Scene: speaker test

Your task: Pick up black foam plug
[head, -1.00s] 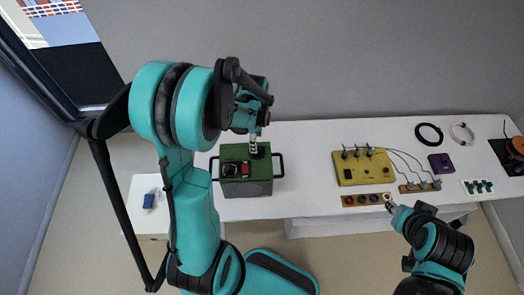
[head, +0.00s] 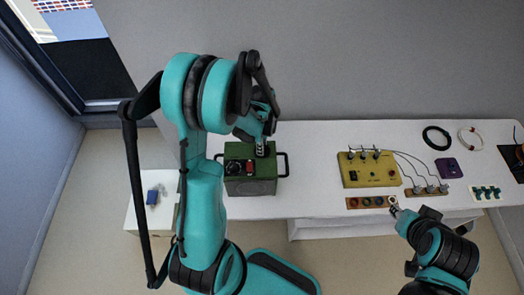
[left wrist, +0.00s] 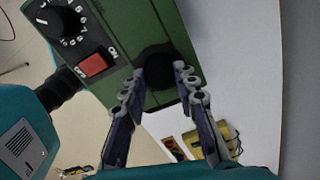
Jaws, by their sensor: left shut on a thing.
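The black foam plug (left wrist: 157,60) is a dark round piece at the edge of the green box, beside the red switch, in the left wrist view. My left gripper (left wrist: 160,75) has its two fingertips on either side of the plug and is shut on it. In the head view my left gripper (head: 261,149) points down at the top right of the green box (head: 251,187). The plug is still at the box; I cannot tell how deep it sits. My right gripper (head: 394,209) is near the table's front edge, too small to tell if open.
The box has a black dial (left wrist: 70,20), a red switch (left wrist: 95,63) and side handles. A yellow box (head: 368,170) with cables stands to the right, with a wooden strip (head: 357,203) in front. The white table (head: 315,155) is clear between the two boxes.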

